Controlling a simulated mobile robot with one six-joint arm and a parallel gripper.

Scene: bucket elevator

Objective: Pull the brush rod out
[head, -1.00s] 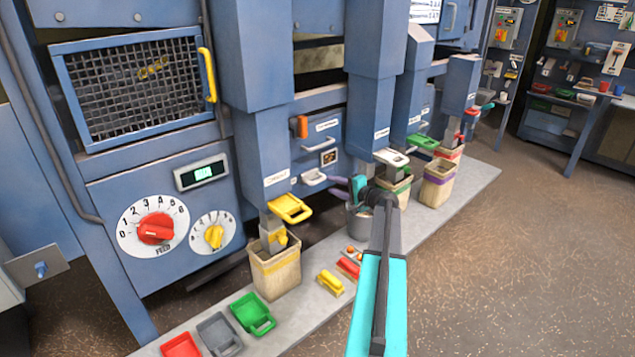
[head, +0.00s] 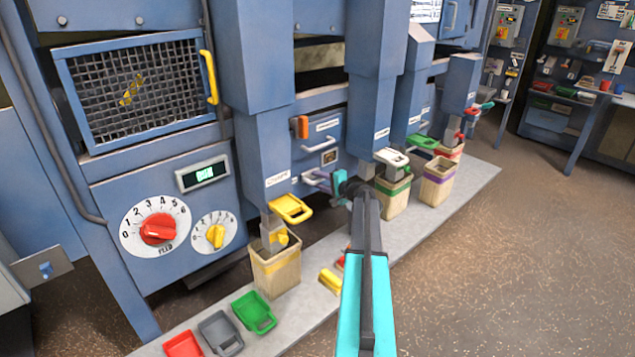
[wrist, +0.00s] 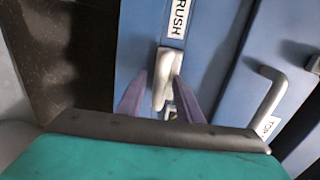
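The brush rod's pale grey handle (wrist: 164,82) shows in the wrist view below a label ending in "RUSH" on a blue panel. In the head view the handle (head: 311,177) is small and partly covered by my gripper. My gripper (head: 322,180) has purple fingers and a teal body. In the wrist view the fingers of my gripper (wrist: 161,82) are apart, one on each side of the handle. A thin gap shows at the left finger; the right finger is very close to the handle, and I cannot tell whether it touches. The rod itself is hidden.
A second grey handle (wrist: 273,96) is on the panel at right. An orange lever (head: 299,127) and another handle (head: 318,145) sit above my gripper. A yellow-handled gate (head: 291,208) stands over a bin (head: 276,272) at left. Open floor (head: 520,260) lies at right.

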